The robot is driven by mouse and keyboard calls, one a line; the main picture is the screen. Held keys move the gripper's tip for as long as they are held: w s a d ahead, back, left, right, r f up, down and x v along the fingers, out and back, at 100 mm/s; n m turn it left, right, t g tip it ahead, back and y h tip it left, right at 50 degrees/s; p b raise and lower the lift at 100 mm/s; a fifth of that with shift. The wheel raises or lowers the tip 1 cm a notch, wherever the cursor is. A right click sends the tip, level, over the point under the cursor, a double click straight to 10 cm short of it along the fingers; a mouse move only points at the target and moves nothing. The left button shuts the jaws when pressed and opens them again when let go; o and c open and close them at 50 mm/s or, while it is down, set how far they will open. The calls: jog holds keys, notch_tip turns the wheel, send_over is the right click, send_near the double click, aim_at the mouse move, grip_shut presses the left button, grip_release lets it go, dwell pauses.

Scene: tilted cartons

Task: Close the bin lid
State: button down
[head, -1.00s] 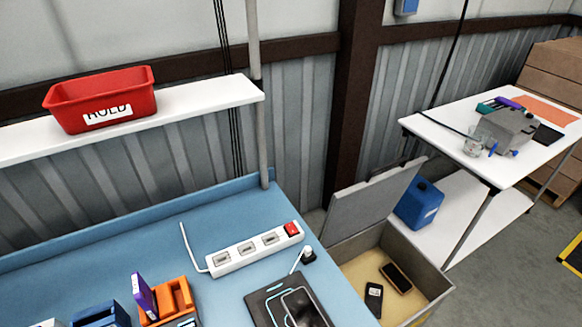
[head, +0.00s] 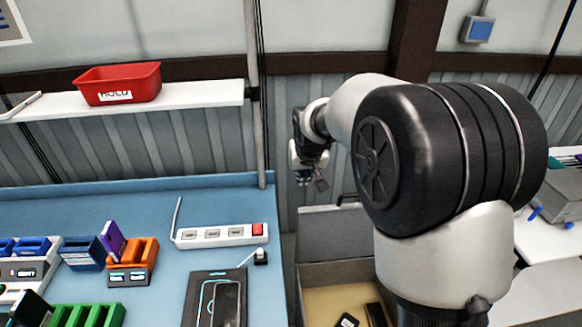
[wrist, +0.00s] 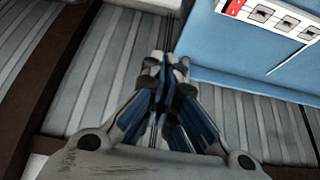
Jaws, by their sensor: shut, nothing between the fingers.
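The grey bin (head: 322,272) stands on the floor just right of the blue bench. Its lid (head: 325,235) is open, standing up at the back of the bin. Phone-like dark items lie on the tan bottom inside. My gripper (head: 318,182) is in the air above and behind the lid's left top edge, apart from it as far as I can tell. In the wrist view my gripper (wrist: 165,65) is shut and empty, against the ribbed wall and bench edge. The right part of the bin and lid is hidden behind my arm.
The blue bench (head: 150,215) holds a white power strip (head: 215,235), an orange holder (head: 140,255) and a dark tablet (head: 212,298). A red tub (head: 118,84) sits on the white shelf above. A post rises at the bench's right end. A white table stands at right.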

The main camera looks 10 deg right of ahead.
jog(key=b+x, duration=0.2)
jog(key=x, duration=1)
jog(key=s, duration=0.2)
jog(key=s+b, duration=0.1)
jog(key=shift+s+a, duration=0.3)
jog(key=shift+s, duration=0.05)
jog(key=shift+r, duration=0.1)
